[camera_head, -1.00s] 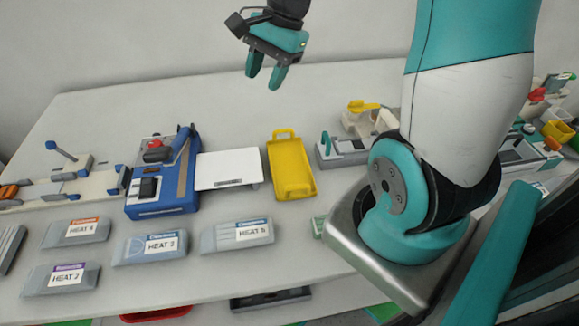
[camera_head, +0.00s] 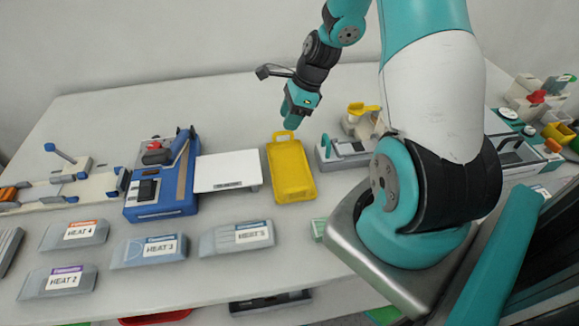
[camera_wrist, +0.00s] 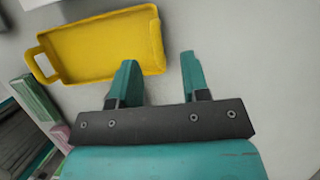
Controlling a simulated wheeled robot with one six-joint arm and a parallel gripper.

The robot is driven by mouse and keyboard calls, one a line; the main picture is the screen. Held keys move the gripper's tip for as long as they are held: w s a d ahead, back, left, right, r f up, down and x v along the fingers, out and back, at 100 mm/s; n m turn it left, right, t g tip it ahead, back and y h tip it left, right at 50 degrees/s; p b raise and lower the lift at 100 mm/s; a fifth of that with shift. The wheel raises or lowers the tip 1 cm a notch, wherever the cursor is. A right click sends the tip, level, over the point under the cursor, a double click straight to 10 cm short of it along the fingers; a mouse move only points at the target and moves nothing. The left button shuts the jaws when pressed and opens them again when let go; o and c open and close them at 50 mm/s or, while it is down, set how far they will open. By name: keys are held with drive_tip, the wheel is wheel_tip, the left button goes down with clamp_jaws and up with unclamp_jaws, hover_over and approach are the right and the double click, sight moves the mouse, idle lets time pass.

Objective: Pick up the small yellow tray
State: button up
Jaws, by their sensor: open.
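The small yellow tray (camera_head: 290,176) lies flat on the table in the head view, with its looped handle toward the back. In the wrist view the yellow tray (camera_wrist: 100,46) shows at the upper left, its handle pointing left. My gripper (camera_head: 290,114) hangs above the table just behind the tray's handle end in the head view. In the wrist view my gripper (camera_wrist: 158,72) has its two teal fingers apart with nothing between them. One fingertip overlaps the tray's near edge in that view; I cannot tell the height between them.
A white plate (camera_head: 227,171) and a blue machine (camera_head: 165,185) stand left of the tray. A grey device with a teal lever (camera_head: 348,152) stands close on its right. Grey labelled packs (camera_head: 237,238) lie in front. The table behind the tray is clear.

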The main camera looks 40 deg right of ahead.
sight(283, 133)
drive_tip(key=shift+p+x, duration=0.45)
drive_tip(key=shift+x, duration=2.3)
drive_tip(key=shift+s, duration=0.15)
clamp_jaws()
